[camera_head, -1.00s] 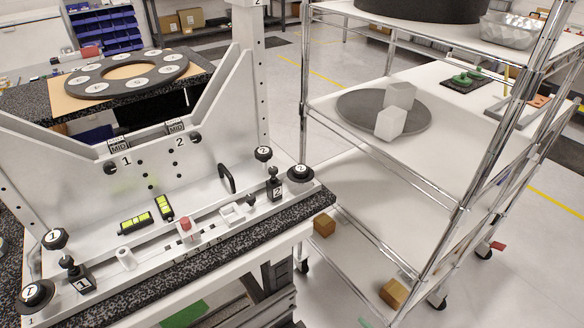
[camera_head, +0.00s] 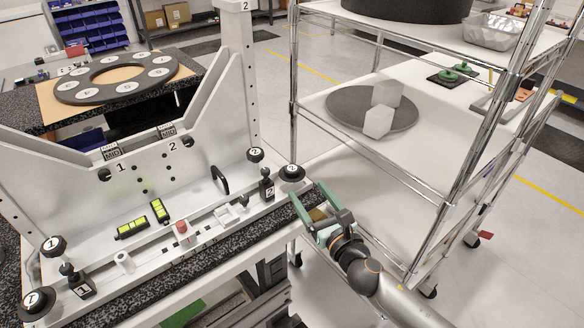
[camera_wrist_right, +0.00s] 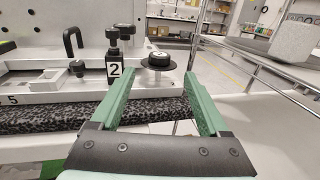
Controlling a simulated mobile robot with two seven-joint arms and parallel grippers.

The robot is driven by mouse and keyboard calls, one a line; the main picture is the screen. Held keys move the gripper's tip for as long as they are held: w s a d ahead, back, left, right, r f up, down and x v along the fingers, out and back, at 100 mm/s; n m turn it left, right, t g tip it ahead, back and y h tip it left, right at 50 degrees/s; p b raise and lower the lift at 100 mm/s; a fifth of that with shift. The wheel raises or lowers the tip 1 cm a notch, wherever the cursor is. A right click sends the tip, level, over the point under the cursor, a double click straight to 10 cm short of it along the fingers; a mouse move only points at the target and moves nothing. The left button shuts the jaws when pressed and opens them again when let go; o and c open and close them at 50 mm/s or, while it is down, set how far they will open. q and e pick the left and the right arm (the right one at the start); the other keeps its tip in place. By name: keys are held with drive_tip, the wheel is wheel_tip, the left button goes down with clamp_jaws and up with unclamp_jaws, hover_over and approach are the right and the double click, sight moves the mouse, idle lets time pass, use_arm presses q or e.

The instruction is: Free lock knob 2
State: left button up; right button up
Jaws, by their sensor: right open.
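A wide round black knob with a white cap marked 2 (camera_head: 291,172) sits at the right end of the fixture's ledge. It also shows in the right wrist view (camera_wrist_right: 157,61). A smaller black knob marked 2 (camera_head: 255,154) stands behind it, and a black block marked 2 (camera_head: 267,189) with a knob on top stands to its left. No label shows which one is the lock knob. My right gripper (camera_head: 307,191) is open and empty, its green fingers pointing at the wide knob; in the right wrist view the knob appears between and beyond the fingertips (camera_wrist_right: 158,79). My left gripper is out of view.
The white fixture (camera_head: 215,150) stands on a black speckled bench edge. A chrome-framed shelf cart (camera_head: 375,150) stands close right of my right arm, with a grey disc and pale blocks on it. Knobs marked 1 (camera_head: 54,246) are at the fixture's left end.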

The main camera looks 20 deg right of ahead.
sight(296, 175)
drive_tip(key=w, duration=0.3)
drive_tip(key=w+a, duration=0.1)
drive_tip(key=w, duration=0.6)
drive_tip(key=shift+a, duration=0.15)
clamp_jaws()
